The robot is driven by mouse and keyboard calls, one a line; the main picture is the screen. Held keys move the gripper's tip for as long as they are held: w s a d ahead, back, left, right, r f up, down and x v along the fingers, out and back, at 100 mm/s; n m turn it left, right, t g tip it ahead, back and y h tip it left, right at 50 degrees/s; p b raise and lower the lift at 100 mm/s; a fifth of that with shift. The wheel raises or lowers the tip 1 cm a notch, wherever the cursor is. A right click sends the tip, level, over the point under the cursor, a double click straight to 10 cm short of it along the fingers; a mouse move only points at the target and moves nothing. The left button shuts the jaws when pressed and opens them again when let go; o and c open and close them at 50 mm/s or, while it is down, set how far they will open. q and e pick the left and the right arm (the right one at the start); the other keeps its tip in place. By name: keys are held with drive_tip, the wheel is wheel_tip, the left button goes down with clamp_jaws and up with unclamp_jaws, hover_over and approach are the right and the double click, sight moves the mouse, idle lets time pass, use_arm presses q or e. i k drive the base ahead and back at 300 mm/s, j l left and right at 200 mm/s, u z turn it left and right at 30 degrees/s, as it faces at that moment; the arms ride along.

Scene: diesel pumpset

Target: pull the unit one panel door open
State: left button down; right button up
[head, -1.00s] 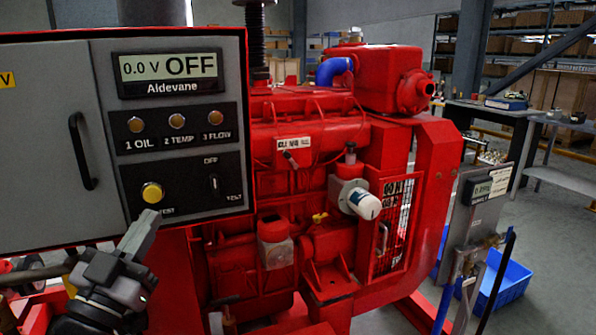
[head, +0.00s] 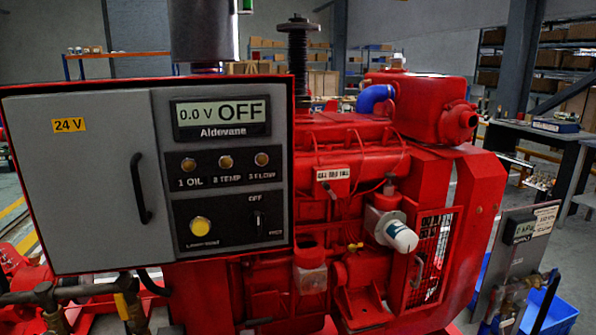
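The unit one panel is a red-framed box on the left with a grey door (head: 85,200) that carries a yellow 24 V label (head: 69,125). The door looks closed, flush with the frame. Its black vertical handle (head: 141,188) is near the door's right edge, with nothing touching it. Right of the door, the control face has a display (head: 220,117) reading 0.0 V OFF, three indicator lamps, a yellow button (head: 200,226) and a switch (head: 259,219). Neither of my grippers shows in the head view now.
Brass-fitted pipes (head: 123,282) run below the panel. A small gauge panel (head: 515,250) and blue bin (head: 550,312) are at the lower right. Floor shows at the far left.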

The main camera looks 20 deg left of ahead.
sight(89, 163)
drive_tip(key=u, duration=1.55)
